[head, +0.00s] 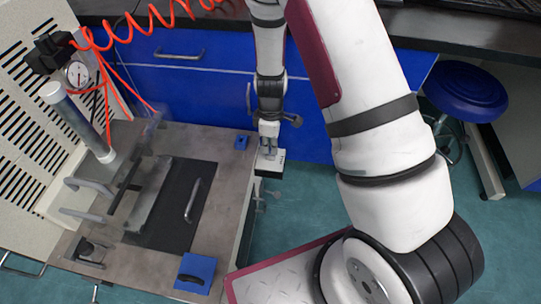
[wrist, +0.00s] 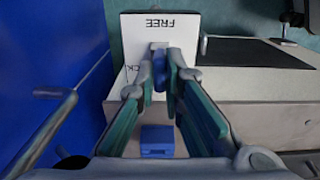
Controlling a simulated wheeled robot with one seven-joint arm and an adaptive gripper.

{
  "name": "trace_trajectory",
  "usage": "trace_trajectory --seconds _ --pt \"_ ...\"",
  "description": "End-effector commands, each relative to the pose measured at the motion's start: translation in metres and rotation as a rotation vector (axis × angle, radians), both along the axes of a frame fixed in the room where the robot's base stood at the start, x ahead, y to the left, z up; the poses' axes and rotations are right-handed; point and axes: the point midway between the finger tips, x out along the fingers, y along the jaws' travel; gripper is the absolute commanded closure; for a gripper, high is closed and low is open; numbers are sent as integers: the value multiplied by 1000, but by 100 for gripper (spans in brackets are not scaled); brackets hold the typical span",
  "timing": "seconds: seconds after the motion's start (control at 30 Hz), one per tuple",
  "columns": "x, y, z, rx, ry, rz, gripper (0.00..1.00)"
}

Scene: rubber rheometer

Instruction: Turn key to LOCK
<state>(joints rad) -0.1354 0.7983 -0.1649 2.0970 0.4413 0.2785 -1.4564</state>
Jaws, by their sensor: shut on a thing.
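My gripper (wrist: 164,72) is shut on the blue key (wrist: 158,70), just in front of the plate. The fingers cover much of the key and part of the plate, so the key's exact angle is hard to tell. In the head view my gripper (head: 268,146) reaches down at the plate.
A small blue block (head: 241,142) sits at the table corner beside the plate; a blue block also shows below my fingers in the wrist view (wrist: 157,142). The machine table (head: 225,165) carries handles and a dark panel. Blue cabinets (head: 190,95) stand behind, and a blue stool (head: 466,90) at right.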

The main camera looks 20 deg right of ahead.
Motion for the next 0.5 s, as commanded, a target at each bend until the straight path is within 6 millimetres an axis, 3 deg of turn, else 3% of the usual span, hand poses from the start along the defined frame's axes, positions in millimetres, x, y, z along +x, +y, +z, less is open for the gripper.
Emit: trace_trajectory --seconds 0.3,0.5 --pt "0 0 -1 1 0 304 100" --pt "0 0 0 0 0 351 100"
